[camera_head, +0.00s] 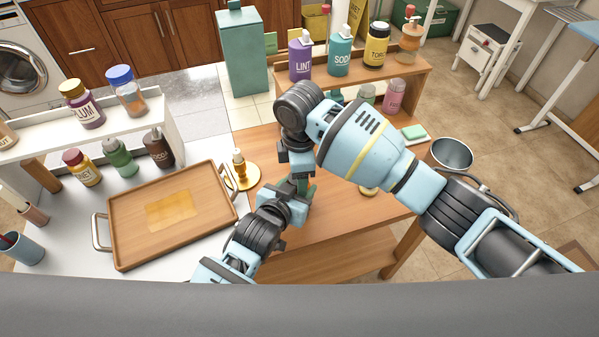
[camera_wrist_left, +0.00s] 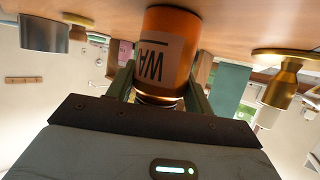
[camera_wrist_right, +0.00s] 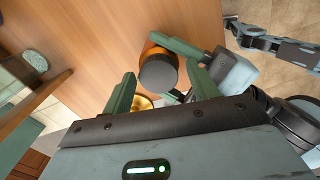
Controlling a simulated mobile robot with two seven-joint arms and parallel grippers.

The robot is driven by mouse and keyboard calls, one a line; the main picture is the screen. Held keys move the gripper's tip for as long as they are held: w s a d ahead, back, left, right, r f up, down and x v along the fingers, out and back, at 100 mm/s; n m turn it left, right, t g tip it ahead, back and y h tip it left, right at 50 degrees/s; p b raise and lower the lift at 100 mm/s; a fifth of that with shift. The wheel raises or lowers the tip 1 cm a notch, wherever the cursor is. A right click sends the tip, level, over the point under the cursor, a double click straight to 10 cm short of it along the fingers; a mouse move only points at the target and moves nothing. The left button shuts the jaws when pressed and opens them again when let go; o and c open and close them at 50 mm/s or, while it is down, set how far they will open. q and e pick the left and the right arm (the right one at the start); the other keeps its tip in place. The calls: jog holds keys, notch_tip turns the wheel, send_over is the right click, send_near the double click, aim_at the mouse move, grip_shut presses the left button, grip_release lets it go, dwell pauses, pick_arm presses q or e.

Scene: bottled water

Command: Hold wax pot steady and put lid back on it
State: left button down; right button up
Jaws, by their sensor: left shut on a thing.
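My arms hide the pot in the head view.
A brass candlestick (camera_head: 239,172) stands left of my grippers. A wooden tray (camera_head: 125,220) lies farther left. Shelves with several bottles (camera_head: 372,47) stand behind. A metal bucket (camera_head: 452,155) is at the right. The table's front part is clear.

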jog(key=shift+s+f, duration=0.15)
jog(key=shift+f, duration=0.1)
pick_arm(q)
jog(key=shift+d, duration=0.1)
pick_arm(e)
jog(key=shift+r, duration=2.4)
jog(key=shift+c, duration=0.3)
jog(key=shift+w+a+r+n, duration=0.2)
jog(key=shift+r+n, duration=0.2)
jog(key=shift+n, duration=0.5)
jog(key=n, duration=0.1)
jog(key=r+n, duration=0.1)
jog(key=n, duration=0.1)
jog(key=shift+w+a+r, duration=0.1)
jog(key=n, duration=0.1)
jog(key=r+n, duration=0.1)
jog(key=n, duration=0.1)
jog(key=shift+n, duration=0.3)
jog(key=n, duration=0.2)
jog(key=shift+d+r+n, duration=0.25)
jog(key=shift+n, duration=0.05)
